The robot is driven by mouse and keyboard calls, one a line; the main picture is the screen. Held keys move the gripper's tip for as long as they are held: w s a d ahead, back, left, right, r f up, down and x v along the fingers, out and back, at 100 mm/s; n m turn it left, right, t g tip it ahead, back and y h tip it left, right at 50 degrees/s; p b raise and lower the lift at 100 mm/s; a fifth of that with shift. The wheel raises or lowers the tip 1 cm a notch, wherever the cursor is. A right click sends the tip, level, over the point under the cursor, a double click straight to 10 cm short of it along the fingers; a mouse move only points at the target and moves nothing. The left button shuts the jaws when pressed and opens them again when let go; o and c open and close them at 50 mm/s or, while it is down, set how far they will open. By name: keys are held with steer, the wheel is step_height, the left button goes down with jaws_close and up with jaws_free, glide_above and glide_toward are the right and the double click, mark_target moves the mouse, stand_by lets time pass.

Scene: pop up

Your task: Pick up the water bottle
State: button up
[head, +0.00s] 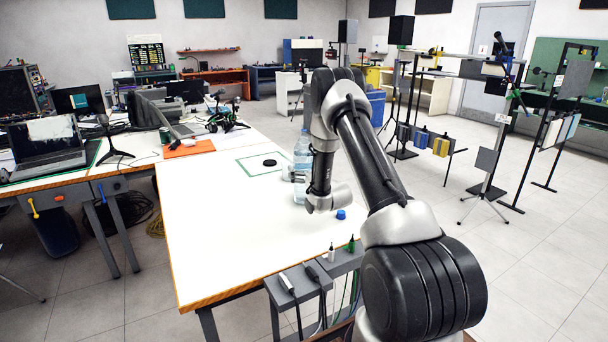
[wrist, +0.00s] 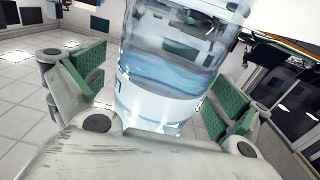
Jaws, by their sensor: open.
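The water bottle (head: 301,158) is clear with a pale blue tint and stands upright on the white table (head: 220,220), partly hidden behind my arm in the head view. In the wrist view the bottle (wrist: 170,70) fills the middle, with water inside and a white and blue band low on it. My gripper (wrist: 148,95) is open, with one green-padded finger on each side of the bottle. A gap shows on the left; the right pad looks close, and I cannot tell if it touches. In the head view my gripper (head: 290,175) is mostly hidden.
A blue cap (head: 341,214) lies on the table near its right edge. An orange mat (head: 188,148) and laptops are at the left. Much of the front tabletop is clear.

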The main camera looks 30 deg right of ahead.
steer(key=shift+w, duration=0.3)
steer(key=c, duration=1.9)
steer(key=shift+r, duration=0.15)
steer(key=shift+c, duration=1)
